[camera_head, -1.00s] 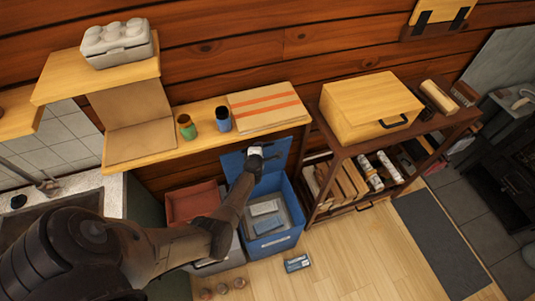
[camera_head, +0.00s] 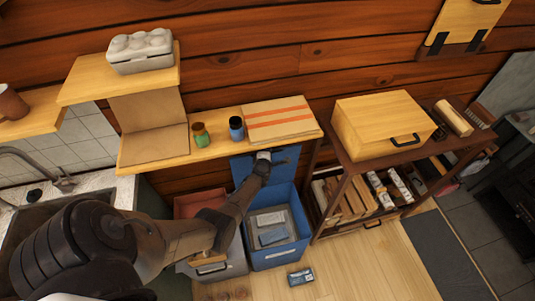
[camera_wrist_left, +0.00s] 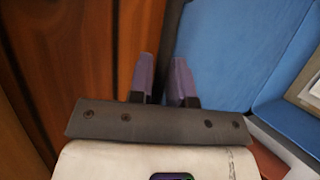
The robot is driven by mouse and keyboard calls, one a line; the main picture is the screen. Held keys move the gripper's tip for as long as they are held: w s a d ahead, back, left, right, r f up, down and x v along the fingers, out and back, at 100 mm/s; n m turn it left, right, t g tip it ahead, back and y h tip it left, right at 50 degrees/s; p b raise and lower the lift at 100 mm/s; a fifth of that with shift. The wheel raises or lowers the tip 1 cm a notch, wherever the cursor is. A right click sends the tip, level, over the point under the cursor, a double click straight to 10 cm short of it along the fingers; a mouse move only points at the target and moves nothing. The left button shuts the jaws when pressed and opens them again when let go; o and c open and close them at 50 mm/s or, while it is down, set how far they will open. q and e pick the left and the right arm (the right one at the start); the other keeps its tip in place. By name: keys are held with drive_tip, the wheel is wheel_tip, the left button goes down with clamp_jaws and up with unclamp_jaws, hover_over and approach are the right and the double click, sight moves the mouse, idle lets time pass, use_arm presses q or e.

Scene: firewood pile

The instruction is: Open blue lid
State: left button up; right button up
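The blue lid (camera_head: 283,163) stands raised at the back of the blue bin (camera_head: 281,256), tilted against the wooden wall under the shelf. The bin is open, with grey and blue packs (camera_head: 270,228) inside. My left gripper (camera_head: 264,157) is at the lid's upper part. In the left wrist view, its two fingers (camera_wrist_left: 164,80) lie close together on either side of a dark strip that looks like the lid's edge. The lid's blue face (camera_wrist_left: 230,50) is to their right. The exact contact is shadowed. My right gripper is not in view.
A shelf with two jars (camera_head: 218,131) and a striped box (camera_head: 279,120) is just above the lid. A wooden rack (camera_head: 318,224) stands close on the right. A grey bin (camera_head: 226,270) is left of the blue bin. A small blue pack (camera_head: 300,277) lies on the floor.

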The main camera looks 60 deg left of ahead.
use_arm(q)
drive_tip(key=shift+o, duration=0.2)
drive_tip(key=p+v, duration=0.7)
drive_tip(key=v, duration=0.7)
drive_tip(key=shift+f, duration=0.1)
idle(0.4)
